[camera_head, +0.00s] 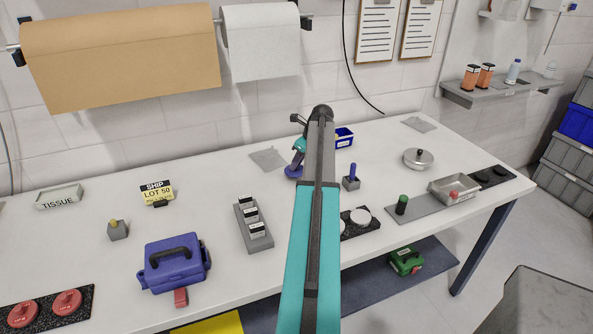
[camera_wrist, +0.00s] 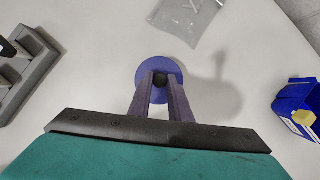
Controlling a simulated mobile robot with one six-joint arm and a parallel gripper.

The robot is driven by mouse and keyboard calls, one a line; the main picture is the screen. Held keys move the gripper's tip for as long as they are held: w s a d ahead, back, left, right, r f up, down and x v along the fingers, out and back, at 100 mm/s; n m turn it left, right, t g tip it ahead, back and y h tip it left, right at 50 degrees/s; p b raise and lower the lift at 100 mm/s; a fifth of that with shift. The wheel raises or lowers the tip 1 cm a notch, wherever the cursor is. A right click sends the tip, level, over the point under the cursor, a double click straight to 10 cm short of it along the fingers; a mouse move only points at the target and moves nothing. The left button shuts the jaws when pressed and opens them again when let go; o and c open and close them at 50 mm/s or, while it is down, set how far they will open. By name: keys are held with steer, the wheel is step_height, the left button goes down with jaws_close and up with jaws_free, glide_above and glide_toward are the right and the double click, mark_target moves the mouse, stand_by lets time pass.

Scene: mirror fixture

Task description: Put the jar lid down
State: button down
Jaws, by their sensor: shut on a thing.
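The jar lid is a round purple-blue disc (camera_wrist: 158,64) with a black knob in its middle. My gripper (camera_wrist: 160,80) is shut on the knob, one finger on each side. In the head view the lid (camera_head: 292,172) shows beside my arm, over the back part of the white table. Its shadow lies off to the right in the wrist view, so it appears to be held above the tabletop. My arm hides part of the gripper in the head view.
A clear plastic bag (camera_wrist: 188,15) lies just beyond the lid. A blue bin (camera_wrist: 297,108) stands to the right, and a grey slotted rack (camera_head: 252,228) to the left. A blue case (camera_head: 174,264) is nearer the front. Bare table surrounds the lid.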

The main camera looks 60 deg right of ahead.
mark_target(297, 170)
steer(key=shift+f+p, duration=0.4)
steer(key=shift+f, duration=1.3)
steer(key=shift+f, duration=0.15)
steer(key=c, duration=1.6)
jaws_free()
steer(key=shift+c, duration=0.2)
steer(key=shift+r, duration=0.2)
steer(key=b+v, duration=0.2)
steer(key=v, duration=1)
steer(key=shift+b, duration=0.35)
steer(key=shift+s+f, duration=0.15)
